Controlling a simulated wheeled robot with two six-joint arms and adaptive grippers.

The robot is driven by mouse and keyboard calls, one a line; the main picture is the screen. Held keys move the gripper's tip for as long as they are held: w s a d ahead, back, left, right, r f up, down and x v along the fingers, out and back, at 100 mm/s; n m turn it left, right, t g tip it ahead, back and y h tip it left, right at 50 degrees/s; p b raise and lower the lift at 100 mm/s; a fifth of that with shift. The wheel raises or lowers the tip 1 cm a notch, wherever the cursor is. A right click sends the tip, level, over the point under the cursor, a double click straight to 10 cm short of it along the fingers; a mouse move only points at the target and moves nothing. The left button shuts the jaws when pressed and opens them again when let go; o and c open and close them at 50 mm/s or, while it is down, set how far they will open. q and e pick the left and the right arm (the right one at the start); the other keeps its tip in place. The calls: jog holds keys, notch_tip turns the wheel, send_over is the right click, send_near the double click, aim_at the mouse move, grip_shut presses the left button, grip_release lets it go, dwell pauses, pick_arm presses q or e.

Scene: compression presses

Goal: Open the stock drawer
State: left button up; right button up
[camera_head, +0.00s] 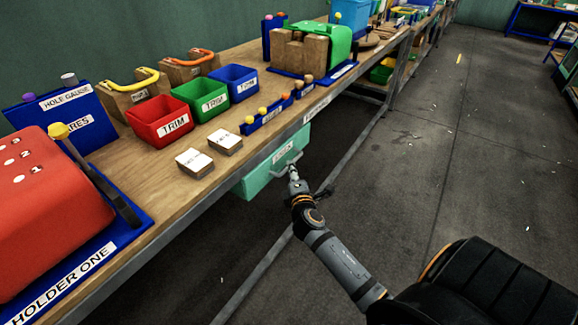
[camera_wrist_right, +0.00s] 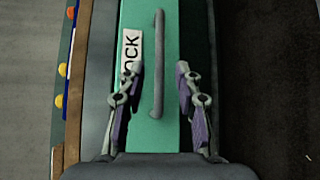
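The stock drawer (camera_head: 271,164) is a teal box under the front edge of the workbench, with a white label on its front. In the right wrist view its teal front (camera_wrist_right: 150,134) fills the middle, with part of the label reading "OCK" and a grey bar handle (camera_wrist_right: 158,65). My right gripper (camera_head: 294,175) is at the drawer front by the handle. In the wrist view the right gripper (camera_wrist_right: 160,95) is open, with one finger on each side of the handle and gaps between. The left gripper is not in view.
The wooden workbench (camera_head: 150,205) carries red, green and blue TRIM bins (camera_head: 200,98), two white-labelled blocks (camera_head: 209,150) and a red press (camera_head: 45,205). A grey rail (camera_head: 255,283) runs low below the bench. The floor (camera_head: 460,170) to the right is mostly clear.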

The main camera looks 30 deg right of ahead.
jog(key=x, duration=0.4)
jog(key=shift+w, duration=0.15)
jog(key=shift+c, duration=0.2)
grip_shut()
